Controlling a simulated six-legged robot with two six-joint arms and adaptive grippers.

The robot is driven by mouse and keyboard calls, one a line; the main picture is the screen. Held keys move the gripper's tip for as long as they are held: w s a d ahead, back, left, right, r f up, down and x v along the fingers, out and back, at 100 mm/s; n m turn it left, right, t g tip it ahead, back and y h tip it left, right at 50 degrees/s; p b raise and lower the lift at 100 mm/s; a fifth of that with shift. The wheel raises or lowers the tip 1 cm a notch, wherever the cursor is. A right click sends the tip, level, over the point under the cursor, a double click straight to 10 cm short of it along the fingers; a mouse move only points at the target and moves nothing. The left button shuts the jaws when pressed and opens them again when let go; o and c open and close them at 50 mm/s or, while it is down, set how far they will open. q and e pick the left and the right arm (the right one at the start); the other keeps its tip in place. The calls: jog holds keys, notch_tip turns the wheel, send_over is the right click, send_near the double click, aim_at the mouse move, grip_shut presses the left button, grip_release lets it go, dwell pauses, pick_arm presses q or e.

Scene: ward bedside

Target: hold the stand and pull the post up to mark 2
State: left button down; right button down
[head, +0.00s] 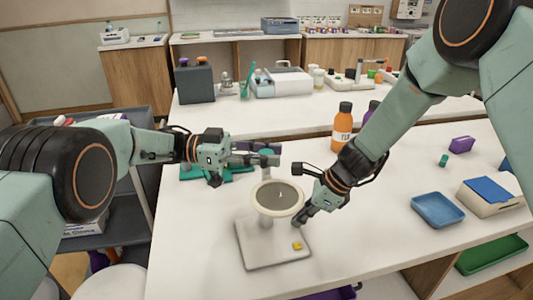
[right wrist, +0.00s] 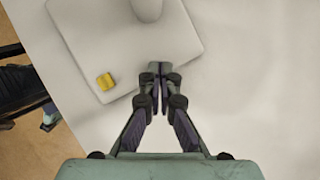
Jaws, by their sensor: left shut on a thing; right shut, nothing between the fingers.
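The stand has a pale square base (head: 275,255) with a yellow block (head: 297,246) near its front right corner. A short pale column (head: 266,222) rises from it under a round, pale-rimmed head (head: 278,198). My right gripper (head: 299,219) is shut and empty, low at the base's right side. No mark is readable.
An orange bottle (head: 342,126) stands behind my right gripper. A blue tray (head: 437,209) and a white box with a blue top (head: 490,196) lie to the right. Teal items (head: 205,172) lie behind my left gripper. The table between stand and blue tray is clear.

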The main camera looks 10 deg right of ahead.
pick_arm(q)
notch_tip(320, 180, up, 4)
jog(key=shift+w+f, duration=0.1)
jog(key=shift+r, duration=0.45)
jog(key=c, duration=1.4)
grip_release()
jog(key=shift+f, duration=0.1)
jog(key=o, duration=0.4)
jog(key=shift+w+a, duration=0.1)
jog(key=shift+a, duration=0.2)
jog(key=v, duration=1.1)
jog(key=shift+a, duration=0.15)
